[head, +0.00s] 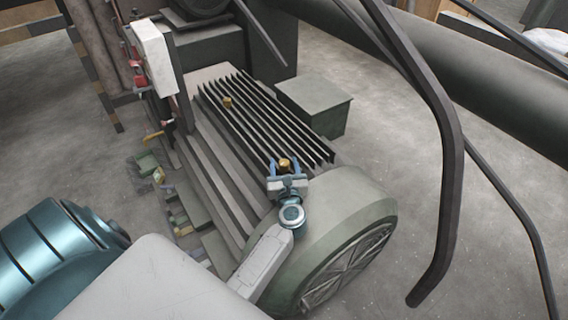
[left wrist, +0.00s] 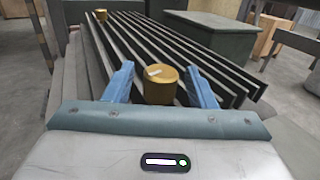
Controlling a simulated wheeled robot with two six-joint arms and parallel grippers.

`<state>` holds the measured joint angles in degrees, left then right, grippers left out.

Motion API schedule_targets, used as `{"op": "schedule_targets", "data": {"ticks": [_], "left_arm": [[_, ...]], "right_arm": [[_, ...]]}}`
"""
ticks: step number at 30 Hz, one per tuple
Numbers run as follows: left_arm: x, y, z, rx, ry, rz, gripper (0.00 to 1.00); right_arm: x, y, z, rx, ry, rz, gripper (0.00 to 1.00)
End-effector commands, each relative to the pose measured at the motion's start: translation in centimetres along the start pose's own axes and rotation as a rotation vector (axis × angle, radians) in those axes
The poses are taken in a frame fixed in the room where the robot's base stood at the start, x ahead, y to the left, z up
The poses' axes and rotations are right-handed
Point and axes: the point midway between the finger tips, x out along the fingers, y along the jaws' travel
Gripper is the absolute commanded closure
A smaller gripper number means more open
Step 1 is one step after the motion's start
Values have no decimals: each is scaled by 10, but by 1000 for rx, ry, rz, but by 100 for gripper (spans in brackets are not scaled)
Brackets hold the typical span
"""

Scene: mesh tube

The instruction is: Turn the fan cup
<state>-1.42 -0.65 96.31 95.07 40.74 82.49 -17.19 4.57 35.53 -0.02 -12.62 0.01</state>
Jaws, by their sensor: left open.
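A small brass-coloured cup (head: 285,164), which looks like the fan cup, sits at the near end of the black cooling fins of a motor housing (head: 345,200). My left gripper (head: 285,163) is open, with one blue finger on each side of this cup. In the left wrist view the cup (left wrist: 160,88) stands between the fingers (left wrist: 157,70), with a visible gap at the left finger; contact on the right is unclear. The cup's lower part is hidden by the gripper body. A second brass cup (head: 227,102) sits farther back on the fins and also shows in the wrist view (left wrist: 101,15). My right gripper is not in view.
A grey-green box (head: 318,104) stands beside the fins. The round fan grille (head: 350,265) faces the front right. A dark bent bar (head: 450,150) and a thick pipe (head: 480,80) cross the right side.

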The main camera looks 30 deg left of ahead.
Motion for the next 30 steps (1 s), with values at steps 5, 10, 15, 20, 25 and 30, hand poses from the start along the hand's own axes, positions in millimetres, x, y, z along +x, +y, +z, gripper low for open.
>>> {"op": "schedule_targets", "data": {"ticks": [5, 10, 15, 20, 25, 30], "left_arm": [[5, 0, 0, 1, 0, 0, 49], [4, 0, 0, 1, 0, 0, 51], [4, 0, 0, 1, 0, 0, 85], [4, 0, 0, 1, 0, -1, 93], [4, 1, 0, 2, -1, -24, 93], [4, 2, 1, 3, -1, -95, 93]], "right_arm": [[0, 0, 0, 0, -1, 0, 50], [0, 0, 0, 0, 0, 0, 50], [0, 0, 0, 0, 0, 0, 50], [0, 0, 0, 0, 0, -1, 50], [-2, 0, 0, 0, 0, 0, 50], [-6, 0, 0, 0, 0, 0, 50]]}}
